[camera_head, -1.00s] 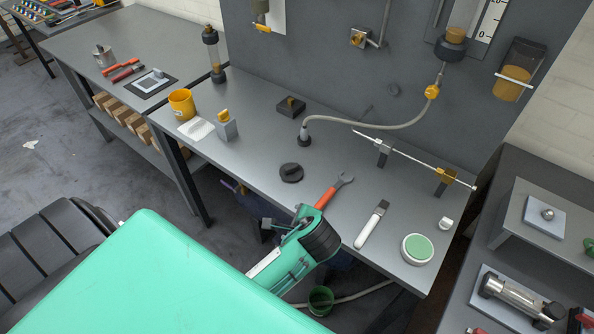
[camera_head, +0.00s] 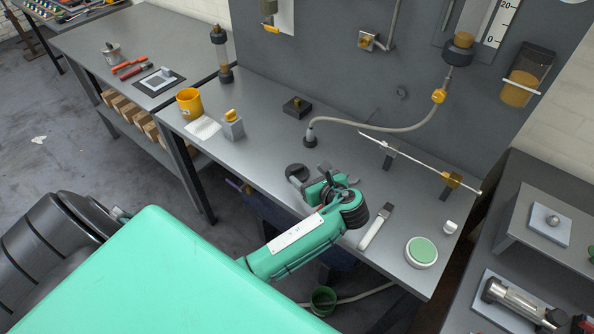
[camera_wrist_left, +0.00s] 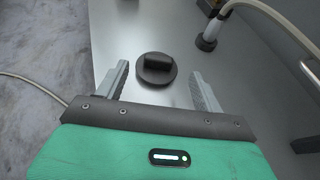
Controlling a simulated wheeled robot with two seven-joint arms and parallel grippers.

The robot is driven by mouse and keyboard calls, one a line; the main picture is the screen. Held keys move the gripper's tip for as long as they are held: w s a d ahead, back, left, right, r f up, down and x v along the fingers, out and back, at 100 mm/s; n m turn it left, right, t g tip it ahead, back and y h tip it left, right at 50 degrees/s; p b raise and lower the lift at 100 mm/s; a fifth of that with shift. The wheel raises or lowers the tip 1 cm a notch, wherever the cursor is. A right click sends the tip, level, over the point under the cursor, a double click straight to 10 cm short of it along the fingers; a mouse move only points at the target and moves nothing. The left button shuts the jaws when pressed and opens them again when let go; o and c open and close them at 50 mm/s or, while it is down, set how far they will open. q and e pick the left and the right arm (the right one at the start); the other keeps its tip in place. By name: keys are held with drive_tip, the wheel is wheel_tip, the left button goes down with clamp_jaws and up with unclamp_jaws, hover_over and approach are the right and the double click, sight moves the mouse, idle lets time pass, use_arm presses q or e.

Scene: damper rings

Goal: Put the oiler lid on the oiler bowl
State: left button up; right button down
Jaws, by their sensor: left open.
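A dark round disc with a raised bar across its top (camera_head: 296,171) lies flat on the bench and looks like the oiler lid. It also shows whole in the left wrist view (camera_wrist_left: 157,74). My left gripper (camera_head: 311,174) is low over the bench beside the disc. In the wrist view the open, empty fingers (camera_wrist_left: 160,82) stand on either side of the disc, which appears slightly ahead of and between the tips, apart from both. I cannot tell for sure which vessel is the oiler bowl. My right gripper is not in view.
A grey hose (camera_head: 385,128) arches over the bench behind the disc.

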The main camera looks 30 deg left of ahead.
sight(298, 169)
use_arm(q)
drive_tip(key=x, duration=0.3)
drive_tip(key=shift+d, duration=0.1)
drive_tip(key=x, duration=0.2)
drive_tip(key=p+x, duration=0.1)
drive_tip(key=x, duration=0.1)
drive_tip(key=shift+f, duration=0.35)
drive_tip(key=shift+w+a+f+p, duration=0.15)
drive_tip(key=shift+a+f+p, duration=0.15)
drive_tip(key=shift+a, duration=0.1)
drive_tip(key=c, duration=1)
drive_tip(key=shift+c, duration=0.7)
